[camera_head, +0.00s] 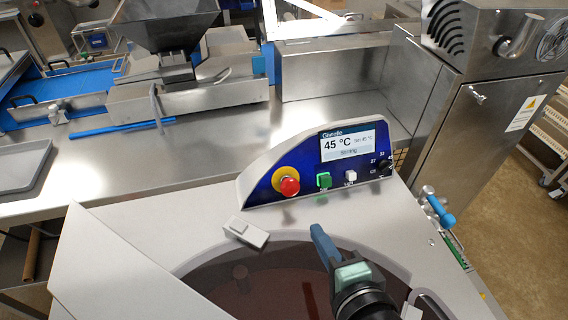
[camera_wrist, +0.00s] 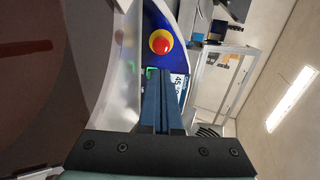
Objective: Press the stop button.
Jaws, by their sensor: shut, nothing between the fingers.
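The red stop button (camera_head: 289,186) sits on a yellow surround on the left part of the blue control panel (camera_head: 262,188). In the wrist view the stop button (camera_wrist: 161,42) shows beyond my fingertips, a little above them. My gripper (camera_head: 317,230) is shut and empty, over the front right of the bowl, apart from the panel. In the wrist view my gripper (camera_wrist: 159,70) points toward the panel, with its fingers together and partly covering the display and a green button.
A green button (camera_head: 324,180), a white button (camera_head: 350,177) and a dial (camera_head: 384,165) sit right of the stop button. The display (camera_head: 347,143) reads 45 °C. A dark bowl (camera_head: 225,285) lies below, with a light grey block (camera_head: 246,232) at its rim.

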